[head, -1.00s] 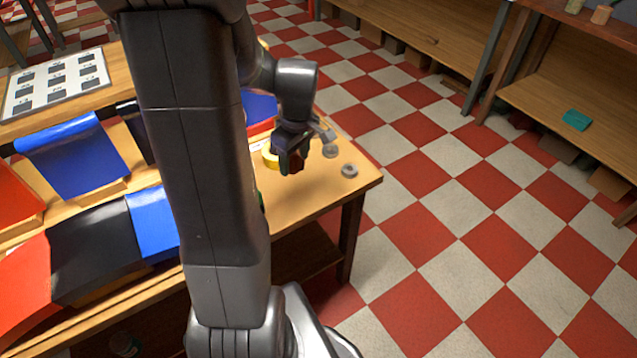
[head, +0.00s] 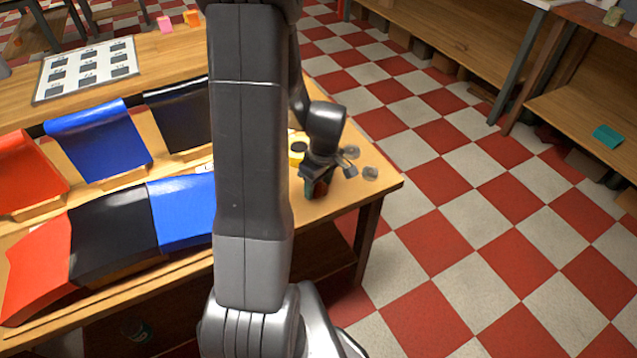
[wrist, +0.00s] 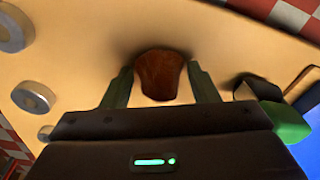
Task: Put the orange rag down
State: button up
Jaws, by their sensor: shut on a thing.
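My gripper (head: 316,190) is over the right end of the wooden workbench (head: 345,205), near its front edge, pointing down. In the wrist view my gripper (wrist: 160,86) has its two fingers on either side of an orange-brown lump, the orange rag (wrist: 159,73). The gripper is shut on it. The rag's lower end is close to the bench top, with a dark shadow around it. I cannot tell whether it touches the wood. In the head view the rag is only a small reddish patch between the dark fingers.
Grey rings (head: 370,173) lie right of my gripper, and a yellow roll (head: 297,150) behind it. A green block (wrist: 287,122) is close on the right in the wrist view. Blue (head: 180,208), black and red sloped panels fill the bench's left. Checkered floor is clear to the right.

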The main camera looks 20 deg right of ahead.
aim_at(323, 181)
jog(key=shift+f, duration=0.15)
jog(key=o, duration=1)
jog(key=shift+o, duration=0.2)
jog(key=shift+r, duration=0.2)
notch_tip(323, 181, up, 12)
jog(key=shift+s+d+p, duration=0.35)
jog(key=shift+s+d, duration=0.05)
